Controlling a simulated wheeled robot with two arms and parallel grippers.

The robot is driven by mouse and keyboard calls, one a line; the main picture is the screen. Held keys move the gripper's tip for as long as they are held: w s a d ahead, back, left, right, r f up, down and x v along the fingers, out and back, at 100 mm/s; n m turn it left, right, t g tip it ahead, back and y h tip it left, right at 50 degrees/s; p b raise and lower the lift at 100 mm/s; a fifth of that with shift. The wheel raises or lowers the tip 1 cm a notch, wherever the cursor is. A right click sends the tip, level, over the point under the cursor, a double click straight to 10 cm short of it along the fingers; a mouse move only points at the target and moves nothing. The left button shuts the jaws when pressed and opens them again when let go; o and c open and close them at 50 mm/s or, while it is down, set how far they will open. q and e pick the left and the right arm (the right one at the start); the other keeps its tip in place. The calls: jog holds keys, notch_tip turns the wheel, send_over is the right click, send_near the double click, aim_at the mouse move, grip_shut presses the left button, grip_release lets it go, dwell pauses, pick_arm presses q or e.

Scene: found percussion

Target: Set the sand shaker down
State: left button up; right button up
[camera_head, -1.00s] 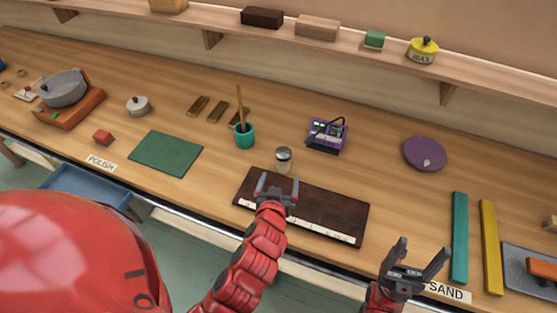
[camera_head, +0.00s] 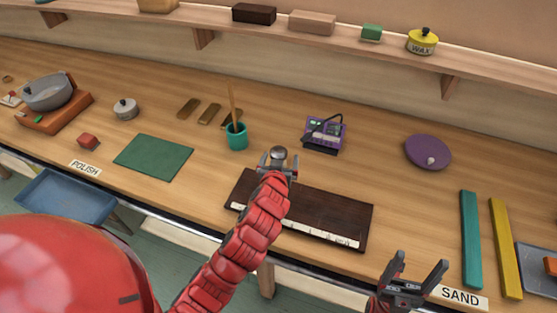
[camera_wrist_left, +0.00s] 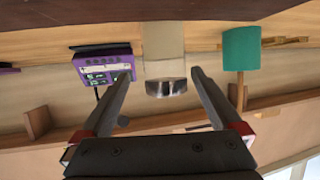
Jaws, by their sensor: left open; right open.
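The sand shaker (camera_head: 278,152) is a small clear jar with a metal cap. It stands upright on the wooden bench, just behind the dark board. My left gripper (camera_head: 279,170) is at the shaker and hides its lower part in the head view. In the left wrist view the shaker (camera_wrist_left: 164,55) shows between the two open fingers (camera_wrist_left: 160,78), with a gap on each side. My right gripper (camera_head: 420,264) is open and empty near the bench's front edge, beside the SAND label (camera_head: 461,298).
The dark board with a white scale (camera_head: 330,212) lies under my left forearm. A teal cup (camera_head: 237,138) with a stick and a purple device (camera_head: 325,133) stand behind the shaker. A purple disc (camera_head: 426,151) lies right. Bench between device and disc is clear.

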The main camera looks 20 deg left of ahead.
pick_arm(q)
jog(key=shift+w+a, duration=0.1)
jog(key=shift+w, duration=0.15)
jog(key=x, duration=0.1)
jog(key=p+x, duration=0.2)
jog(key=shift+w+a, duration=0.3)
jog(key=shift+a, duration=0.05)
jog(key=shift+w+f+p, duration=0.3)
jog(key=shift+w, duration=0.05)
grip_shut()
